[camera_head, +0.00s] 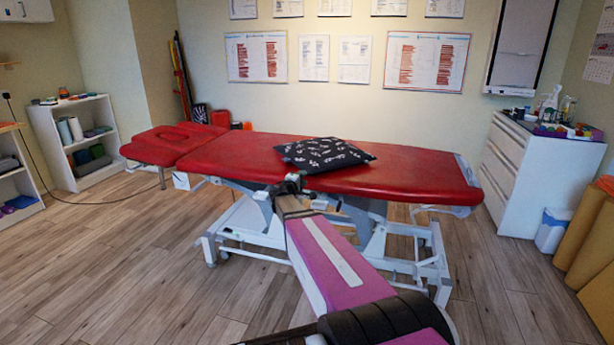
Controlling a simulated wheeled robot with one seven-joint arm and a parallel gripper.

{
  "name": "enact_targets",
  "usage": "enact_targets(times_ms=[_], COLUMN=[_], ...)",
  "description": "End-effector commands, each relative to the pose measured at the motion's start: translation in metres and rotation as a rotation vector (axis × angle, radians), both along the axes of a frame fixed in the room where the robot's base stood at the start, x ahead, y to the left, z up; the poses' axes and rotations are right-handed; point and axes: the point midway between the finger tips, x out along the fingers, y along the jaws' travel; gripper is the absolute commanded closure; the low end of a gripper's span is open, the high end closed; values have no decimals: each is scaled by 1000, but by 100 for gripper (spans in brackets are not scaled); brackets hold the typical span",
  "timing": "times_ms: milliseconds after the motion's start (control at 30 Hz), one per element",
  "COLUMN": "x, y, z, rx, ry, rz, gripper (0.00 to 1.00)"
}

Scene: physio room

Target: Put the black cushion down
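The black cushion (323,155) has a pale leaf pattern. It appears to lie nearly flat on the middle of the red treatment table (415,173), though any small gap under it cannot be made out. My gripper (293,182) is at the table's near edge, right by the cushion's near left corner. Its fingertips are small and partly hidden, so I cannot tell whether they are open, shut or touching the cushion.
The red table top is bare on both sides of the cushion. A white cabinet (520,180) with bottles stands at the right, beside rolled mats (583,235). A low white shelf (88,178) stands at the left. Wooden floor (130,275) is clear at front left.

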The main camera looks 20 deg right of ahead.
Motion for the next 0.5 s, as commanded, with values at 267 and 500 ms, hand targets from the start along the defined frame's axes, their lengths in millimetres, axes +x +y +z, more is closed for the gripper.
enact_targets(times_ms=[267, 500], x=[-34, -46], y=[35, 43], z=[-1, -4], rx=[1, 17], ry=[1, 3], rz=[1, -10], gripper=[65, 65])
